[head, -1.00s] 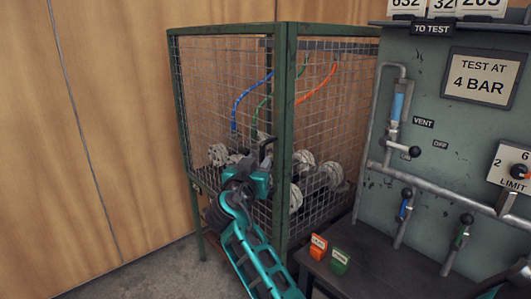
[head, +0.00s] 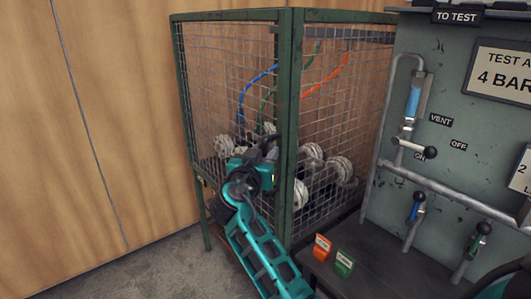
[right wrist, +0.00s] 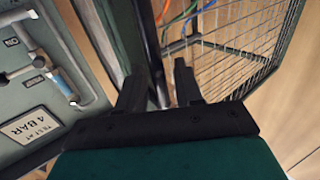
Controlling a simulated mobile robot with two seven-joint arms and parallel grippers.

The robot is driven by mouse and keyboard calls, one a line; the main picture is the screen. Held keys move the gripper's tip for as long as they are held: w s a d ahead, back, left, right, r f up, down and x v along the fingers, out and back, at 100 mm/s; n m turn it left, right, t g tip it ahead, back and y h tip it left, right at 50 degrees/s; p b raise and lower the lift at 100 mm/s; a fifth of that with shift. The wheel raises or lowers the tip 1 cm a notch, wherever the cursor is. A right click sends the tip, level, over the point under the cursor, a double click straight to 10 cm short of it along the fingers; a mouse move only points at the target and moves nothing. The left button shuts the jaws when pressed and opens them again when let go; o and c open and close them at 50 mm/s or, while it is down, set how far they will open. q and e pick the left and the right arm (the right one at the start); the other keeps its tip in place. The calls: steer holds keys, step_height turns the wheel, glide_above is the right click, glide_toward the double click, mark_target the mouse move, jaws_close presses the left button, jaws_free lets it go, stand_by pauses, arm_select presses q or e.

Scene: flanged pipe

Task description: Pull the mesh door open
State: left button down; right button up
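The mesh door (head: 228,95) is the front-left face of a green-framed wire cage. It looks closed, in line with the corner post (head: 289,120). My right gripper (head: 272,148) is in front of the mesh, just left of that post, at about mid-height. No door handle shows clearly; the gripper hides that part of the door. My left gripper is not in view.
White flanged parts (head: 310,165) and coloured hoses (head: 325,75) are inside the cage. A grey-green test panel (head: 450,110) with pipes and valves stands close on the right. Orange (head: 321,246) and green (head: 344,262) tags sit on the dark bench. Floor at left is clear.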

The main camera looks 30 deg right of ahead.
steer(key=shift+c, duration=0.4)
jaws_close()
